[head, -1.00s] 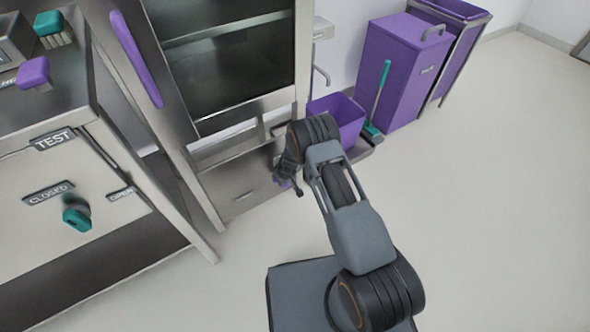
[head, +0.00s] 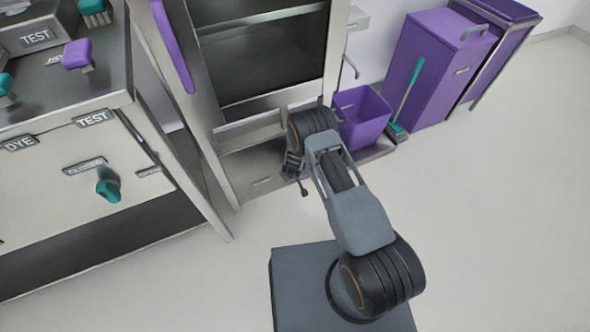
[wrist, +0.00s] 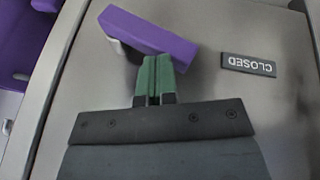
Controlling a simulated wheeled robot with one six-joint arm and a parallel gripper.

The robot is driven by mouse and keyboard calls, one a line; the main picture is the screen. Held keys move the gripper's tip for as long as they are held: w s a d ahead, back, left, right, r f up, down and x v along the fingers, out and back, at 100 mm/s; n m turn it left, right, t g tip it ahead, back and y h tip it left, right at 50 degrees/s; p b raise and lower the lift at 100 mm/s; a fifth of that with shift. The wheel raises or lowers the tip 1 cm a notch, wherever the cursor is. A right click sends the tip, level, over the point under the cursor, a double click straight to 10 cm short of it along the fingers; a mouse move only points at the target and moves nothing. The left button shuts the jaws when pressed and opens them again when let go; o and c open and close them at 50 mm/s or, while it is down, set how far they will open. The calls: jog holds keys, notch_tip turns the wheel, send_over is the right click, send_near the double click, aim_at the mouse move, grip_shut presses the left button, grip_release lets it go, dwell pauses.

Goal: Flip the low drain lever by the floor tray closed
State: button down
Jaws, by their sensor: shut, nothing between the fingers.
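The drain lever, a purple bar (wrist: 150,32), shows in the wrist view on a grey metal panel, slanting down to the right. A dark plate reading CLOSED (wrist: 248,65), upside down in this view, is to the right of the lever's lower end. My gripper (wrist: 155,68) is shut, its green fingertips together and empty, right at the lever's lower edge. I cannot tell whether they touch it. In the head view my gripper (head: 293,165) is low in front of the cabinet's lower panel, and my arm hides most of the lever. The floor tray (head: 375,151) is right of it.
A purple bin (head: 362,118) stands on the tray, with a teal-handled brush (head: 407,95) beside it. A tall purple bin (head: 437,70) is behind. A bench with a teal knob (head: 108,190) is at left. The floor at right is clear.

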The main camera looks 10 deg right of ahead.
jog(key=shift+s+a+f+b, duration=0.1)
jog(key=shift+a+f+b, duration=0.1)
jog(key=shift+a+f, duration=0.25)
jog(key=shift+s+a+f+b, duration=0.15)
jog(key=shift+a+f+b, duration=0.05)
jog(key=shift+f, duration=0.4)
jog(key=shift+s+a+f+b, duration=0.1)
jog(key=shift+a+f+b, duration=0.1)
jog(key=shift+a+f, duration=0.25)
jog(key=shift+d+f, duration=0.1)
jog(key=shift+f, duration=0.1)
jog(key=shift+s+a+f, duration=0.1)
jog(key=shift+s+a, duration=0.05)
jog(key=shift+a, duration=0.05)
jog(key=s+a+r+p, duration=0.5)
jog(key=a+r+p, duration=0.1)
jog(key=r, duration=0.3)
jog(key=shift+s+a, duration=0.25)
jog(key=shift+s, duration=0.1)
jog(key=shift+f, duration=0.1)
